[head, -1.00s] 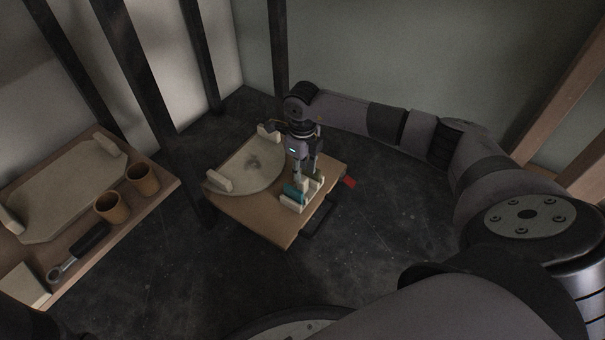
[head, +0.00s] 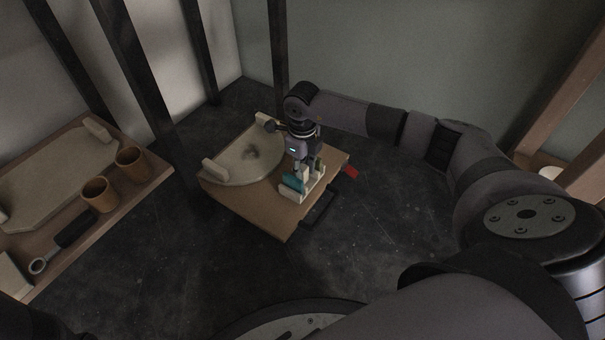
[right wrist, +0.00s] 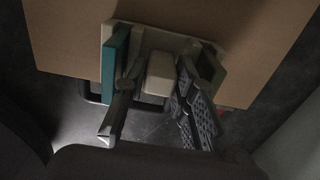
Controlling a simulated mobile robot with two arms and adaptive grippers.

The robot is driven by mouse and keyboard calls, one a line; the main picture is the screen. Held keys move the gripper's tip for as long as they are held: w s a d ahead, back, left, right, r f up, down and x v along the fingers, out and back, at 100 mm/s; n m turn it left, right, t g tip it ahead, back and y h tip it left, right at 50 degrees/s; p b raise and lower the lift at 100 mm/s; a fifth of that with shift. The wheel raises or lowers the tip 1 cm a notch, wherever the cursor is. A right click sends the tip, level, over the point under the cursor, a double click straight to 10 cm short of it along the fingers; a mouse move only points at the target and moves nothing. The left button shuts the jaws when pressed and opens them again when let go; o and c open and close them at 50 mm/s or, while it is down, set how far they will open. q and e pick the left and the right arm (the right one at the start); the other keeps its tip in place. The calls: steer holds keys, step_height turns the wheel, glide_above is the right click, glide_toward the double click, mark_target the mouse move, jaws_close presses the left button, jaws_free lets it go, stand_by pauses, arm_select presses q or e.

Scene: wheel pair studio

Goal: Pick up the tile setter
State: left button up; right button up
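My right gripper (head: 309,165) points down over a small cream rack (head: 287,194) on a brown work board. In the right wrist view, its two fingers (right wrist: 158,100) straddle a cream rounded block (right wrist: 158,74). The fingers look open, with a gap on the left of the block; contact on the right is unclear. The rack (right wrist: 148,38) also holds a teal piece (right wrist: 115,58) on the left and a greenish piece (right wrist: 208,66) on the right. I cannot tell for sure which piece is the tile setter. My left gripper is not in view.
The brown board (head: 275,219) carries a pale curved slab (head: 244,160) with raised end blocks. A dark handle (head: 319,213) and a red tab (head: 349,171) stick out at its right. At left, a wooden shelf holds two cups (head: 99,195) and a dark-handled tool (head: 75,228). Dark posts stand between.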

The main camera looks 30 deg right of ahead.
jaws_close()
steer(key=shift+r, duration=0.1)
